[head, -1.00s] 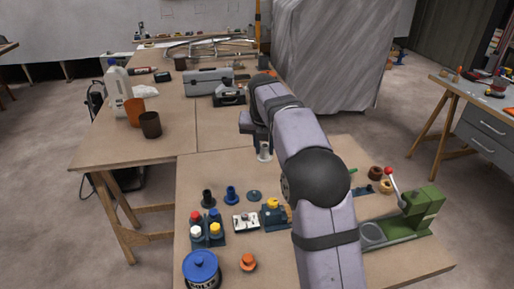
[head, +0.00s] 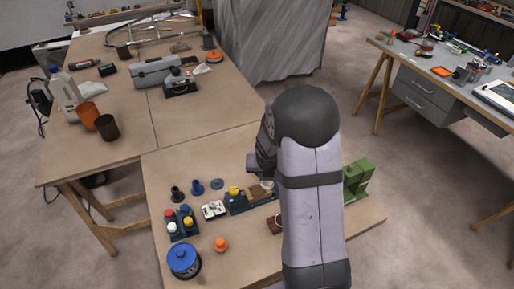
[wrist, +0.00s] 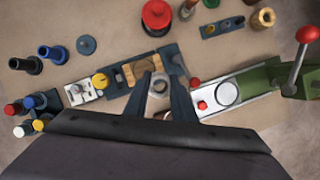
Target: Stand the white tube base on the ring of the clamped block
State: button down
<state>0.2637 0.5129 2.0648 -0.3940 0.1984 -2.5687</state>
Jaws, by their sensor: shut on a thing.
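My gripper (wrist: 160,92) is shut on the white tube base (wrist: 160,84), which shows end-on as a pale ring between the two dark fingers in the wrist view. The clamped block (wrist: 143,70) is wooden and sits in a dark blue vise (wrist: 122,85) with a yellow knob, just left of and behind the fingertips. In the head view the clamped block (head: 263,188) lies just below my gripper (head: 262,168). I cannot make out the block's ring clearly, nor tell the height of the tube base above the bench.
A green press (wrist: 262,82) with a red-knobbed lever stands to the right. A red tin (wrist: 157,15) stands behind the vise. Left are a dark cup (wrist: 28,65), a blue cup (wrist: 52,53), a teal disc (wrist: 86,45), a white box (wrist: 80,94) and a rack of capped bottles (head: 182,224).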

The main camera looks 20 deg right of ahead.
jog(key=w, duration=0.1)
jog(key=w+a+m, duration=0.1)
jog(key=w+a+f+m, duration=0.1)
jog(key=w, duration=0.1)
jog(key=shift+w+g+h, duration=0.1)
jog(key=shift+g+h, duration=0.2)
jog(key=shift+h, duration=0.1)
jog(key=shift+f, duration=0.15)
notch_tip(320, 180, down, 6)
jog(key=b, duration=0.6)
jog(key=shift+r, duration=0.2)
jog(key=shift+p, duration=0.35)
dwell(1.4)
jog(key=shift+f+b, duration=0.45)
jog(key=shift+f, duration=0.15)
dwell(0.4)
